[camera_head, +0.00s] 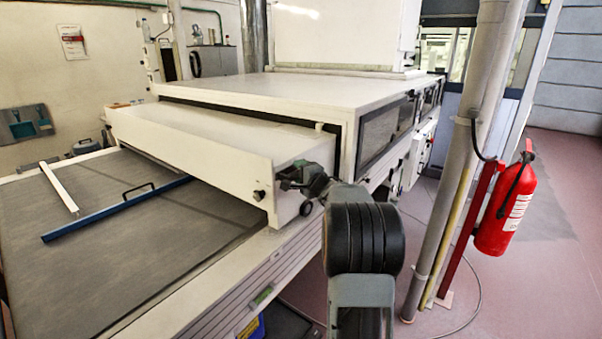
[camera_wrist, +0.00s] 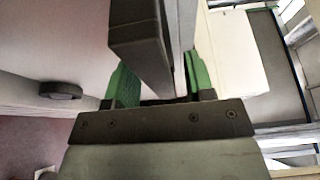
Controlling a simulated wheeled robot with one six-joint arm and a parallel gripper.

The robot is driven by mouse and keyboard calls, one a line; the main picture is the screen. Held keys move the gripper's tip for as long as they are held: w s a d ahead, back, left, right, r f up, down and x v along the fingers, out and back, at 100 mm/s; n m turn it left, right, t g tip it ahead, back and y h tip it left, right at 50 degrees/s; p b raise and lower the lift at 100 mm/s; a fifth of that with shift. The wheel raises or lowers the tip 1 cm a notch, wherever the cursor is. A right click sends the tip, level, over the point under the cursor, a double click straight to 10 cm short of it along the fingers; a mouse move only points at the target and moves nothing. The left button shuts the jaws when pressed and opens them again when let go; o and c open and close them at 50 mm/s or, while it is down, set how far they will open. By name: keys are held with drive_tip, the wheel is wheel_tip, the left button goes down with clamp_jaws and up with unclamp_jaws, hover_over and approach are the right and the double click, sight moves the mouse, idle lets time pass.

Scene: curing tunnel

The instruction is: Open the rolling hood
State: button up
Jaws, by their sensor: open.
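The rolling hood (camera_head: 205,138) is a low white cover at the mouth of the curing tunnel, over the dark conveyor belt. A small black knob (camera_head: 259,195) sits on its front face. My gripper (camera_head: 287,178) is at the hood's right front corner, right of the knob. In the wrist view its two green-padded fingers (camera_wrist: 160,82) stand apart, on either side of a dark bar (camera_wrist: 150,45). The bar looks like a handle; I cannot tell whether the pads touch it. A round black part (camera_wrist: 60,90) shows on a pale surface at left.
The dark belt (camera_head: 100,255) carries a blue bar with a black handle (camera_head: 115,210) and a white strip (camera_head: 59,187). The larger white tunnel housing (camera_head: 290,90) stands behind the hood. At right are a grey post (camera_head: 460,165) and a red extinguisher (camera_head: 507,210). Red floor (camera_head: 565,220) is clear beyond.

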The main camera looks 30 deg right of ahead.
drive_tip(key=shift+c, duration=0.5)
clamp_jaws()
